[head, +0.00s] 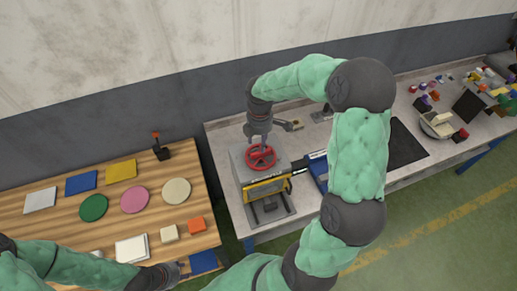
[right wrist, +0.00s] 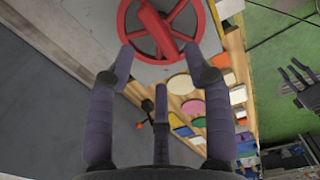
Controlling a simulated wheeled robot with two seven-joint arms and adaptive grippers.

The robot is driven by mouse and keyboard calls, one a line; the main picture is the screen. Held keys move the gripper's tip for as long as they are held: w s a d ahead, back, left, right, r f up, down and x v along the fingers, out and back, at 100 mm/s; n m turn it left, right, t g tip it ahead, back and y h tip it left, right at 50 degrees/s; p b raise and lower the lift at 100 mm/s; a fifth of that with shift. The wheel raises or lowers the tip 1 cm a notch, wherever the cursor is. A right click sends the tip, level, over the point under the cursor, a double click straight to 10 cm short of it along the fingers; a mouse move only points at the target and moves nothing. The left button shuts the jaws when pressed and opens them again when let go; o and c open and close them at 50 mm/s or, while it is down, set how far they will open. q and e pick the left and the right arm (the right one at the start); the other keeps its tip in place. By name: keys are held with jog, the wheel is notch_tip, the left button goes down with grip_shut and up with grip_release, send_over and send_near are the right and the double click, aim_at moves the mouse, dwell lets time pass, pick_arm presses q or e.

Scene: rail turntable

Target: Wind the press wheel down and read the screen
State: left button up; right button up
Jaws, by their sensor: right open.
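The red press wheel (head: 261,157) sits on top of the grey press (head: 240,163) at the left end of the grey bench. A yellow-framed panel (head: 268,187) faces the front of the press; I cannot read anything on it. My right gripper (head: 262,137) is above the wheel, pointing down. In the right wrist view, the fingers of my right gripper (right wrist: 160,57) are spread and empty, with the red wheel (right wrist: 160,28) just beyond their tips. I cannot tell whether they touch it. My left gripper (head: 182,269) is low over the wooden table's right edge; its fingers are too small to judge.
The wooden table (head: 60,216) holds coloured squares and discs, and a small black stand with a red top (head: 160,146). A blue tray (head: 317,171) lies right of the press, partly behind my right arm. A bowl (head: 436,125) and small coloured objects crowd the bench's far right.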

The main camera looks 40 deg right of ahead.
aim_at(261, 156)
jog(key=f, duration=0.6)
jog(key=shift+w+f, duration=0.2)
jog(key=shift+f, duration=0.15)
jog(key=shift+s, duration=0.1)
grip_shut()
